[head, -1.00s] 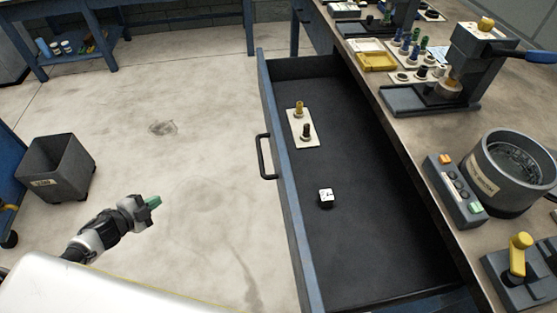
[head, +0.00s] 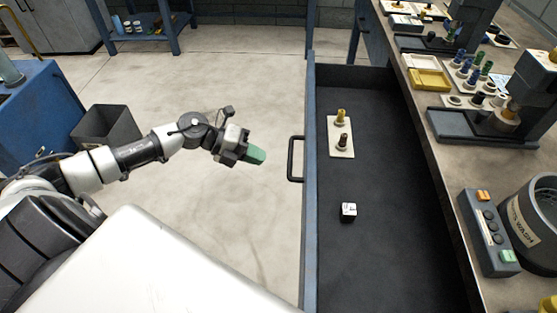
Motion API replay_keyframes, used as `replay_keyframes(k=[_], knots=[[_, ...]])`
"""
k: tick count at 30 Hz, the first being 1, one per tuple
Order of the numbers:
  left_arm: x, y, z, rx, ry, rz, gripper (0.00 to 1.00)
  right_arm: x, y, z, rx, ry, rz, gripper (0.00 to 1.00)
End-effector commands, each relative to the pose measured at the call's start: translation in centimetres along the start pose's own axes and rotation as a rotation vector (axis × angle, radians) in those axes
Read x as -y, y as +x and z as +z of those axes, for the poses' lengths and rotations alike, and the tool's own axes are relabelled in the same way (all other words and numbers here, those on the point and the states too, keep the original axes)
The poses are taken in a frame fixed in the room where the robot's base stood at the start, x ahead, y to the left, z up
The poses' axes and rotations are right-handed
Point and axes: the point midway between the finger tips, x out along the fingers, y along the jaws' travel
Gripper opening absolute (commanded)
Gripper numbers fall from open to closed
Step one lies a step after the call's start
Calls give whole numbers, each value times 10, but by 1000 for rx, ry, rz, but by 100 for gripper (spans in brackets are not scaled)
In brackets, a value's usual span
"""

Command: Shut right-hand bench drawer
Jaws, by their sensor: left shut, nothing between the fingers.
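The bench drawer (head: 385,250) stands pulled well out from the bench (head: 440,150), its blue-grey front panel (head: 311,210) facing left. Its dark bar handle (head: 293,159) sticks out from the front panel. Inside the drawer lie a pale plate (head: 341,148) with two pegs, one brass and one dark, and a small white-topped block (head: 348,210). My left gripper (head: 257,155), with green fingertips, is shut and empty. It appears to the left of the handle, apart from it, pointing towards it. My right gripper is not in view.
A grey bin (head: 105,128) stands on the floor at the left, beside a blue cabinet (head: 40,110). The bench top carries a button box (head: 488,232), a round wash pot (head: 535,220) and peg trays. Open concrete floor lies between my left arm and the drawer.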

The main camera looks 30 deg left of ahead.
Motion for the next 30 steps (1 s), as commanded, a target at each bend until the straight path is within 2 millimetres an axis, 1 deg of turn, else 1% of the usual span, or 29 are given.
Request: replay_keyframes(k=[1, 3, 6, 10, 14, 24, 28, 30], knots=[[2, 11, 0, 0, 0, -5, 0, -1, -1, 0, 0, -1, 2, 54], [3, 23, 0, -1, 1, -4, 0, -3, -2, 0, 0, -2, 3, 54], [8, 37, 0, 0, 1, -3, 0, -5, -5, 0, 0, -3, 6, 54], [10, 49, 1, 2, -1, -1, 0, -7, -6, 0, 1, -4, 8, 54], [10, 54, 0, 2, -1, 1, 0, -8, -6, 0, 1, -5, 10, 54], [10, 55, 0, 2, -1, 1, 0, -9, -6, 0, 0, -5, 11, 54], [14, 58, 0, 2, 0, 0, 0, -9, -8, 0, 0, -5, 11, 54], [18, 63, 0, 1, 0, -1, 0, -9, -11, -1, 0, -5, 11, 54]])
